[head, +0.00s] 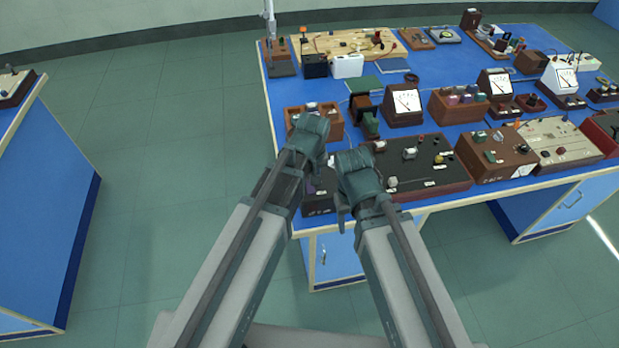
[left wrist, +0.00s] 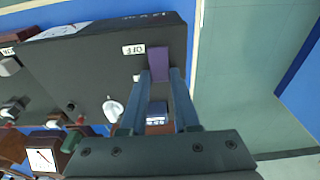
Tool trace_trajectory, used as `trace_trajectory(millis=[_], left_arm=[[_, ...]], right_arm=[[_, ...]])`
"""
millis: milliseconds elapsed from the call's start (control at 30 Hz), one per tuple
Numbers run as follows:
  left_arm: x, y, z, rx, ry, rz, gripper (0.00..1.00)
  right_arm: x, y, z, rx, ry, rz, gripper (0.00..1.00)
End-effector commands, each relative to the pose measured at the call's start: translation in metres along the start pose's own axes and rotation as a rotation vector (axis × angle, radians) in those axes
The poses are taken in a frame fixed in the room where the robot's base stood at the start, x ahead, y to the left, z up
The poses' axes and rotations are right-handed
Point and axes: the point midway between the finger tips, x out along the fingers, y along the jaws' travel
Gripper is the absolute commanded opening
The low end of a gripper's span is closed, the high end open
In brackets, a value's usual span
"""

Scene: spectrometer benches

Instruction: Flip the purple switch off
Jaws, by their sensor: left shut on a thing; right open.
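The purple switch (left wrist: 157,62) stands on the black box (left wrist: 95,70) in the left wrist view, beside a white label reading OFF (left wrist: 133,50). My left gripper (left wrist: 160,76) has its two blue-grey fingers on either side of the switch's near end and is shut on it. In the head view my left gripper (head: 306,165) is over the black box (head: 322,200) at the bench's front left corner; the wrist mostly hides the switch there. My right gripper (head: 343,212) is open and empty, just in front of the bench edge, right of that box.
The blue bench (head: 440,65) carries several instruments. A wide black panel with knobs (head: 425,170) stands right of the box, and a wooden block (head: 296,112) is behind. A white knob (left wrist: 113,108) is near my left fingers. Open floor (head: 160,150) lies to the left.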

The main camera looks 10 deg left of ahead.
Motion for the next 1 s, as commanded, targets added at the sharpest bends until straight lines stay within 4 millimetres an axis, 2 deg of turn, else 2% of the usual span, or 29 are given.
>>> trace_trajectory(millis=[167, 200, 333, 733, 1000], left_arm=[[-0.001, 0.0, 0.0, 0.0, -0.001, 0.0, 0.0], [-0.001, 0.0, 0.0, 0.0, -0.001, 0.0, 0.37], [-0.001, 0.0, 0.0, 0.0, -0.001, 0.0, 0.6], [-0.003, 0.0, 0.0, 0.0, -0.002, -0.001, 0.6], [-0.026, 0.0, -0.001, 0.0, -0.002, -0.001, 0.6]], right_arm=[[-0.001, 0.0, 0.0, 0.0, 0.0, 0.0, 0.57], [-0.001, 0.0, 0.0, 0.0, 0.0, 0.0, 0.57], [-0.001, 0.0, 0.0, 0.0, 0.0, 0.0, 0.57], [-0.003, 0.0, 0.0, 0.0, 0.0, 0.0, 0.57], [-0.025, 0.002, 0.002, 0.0, 0.0, 0.0, 0.57]])
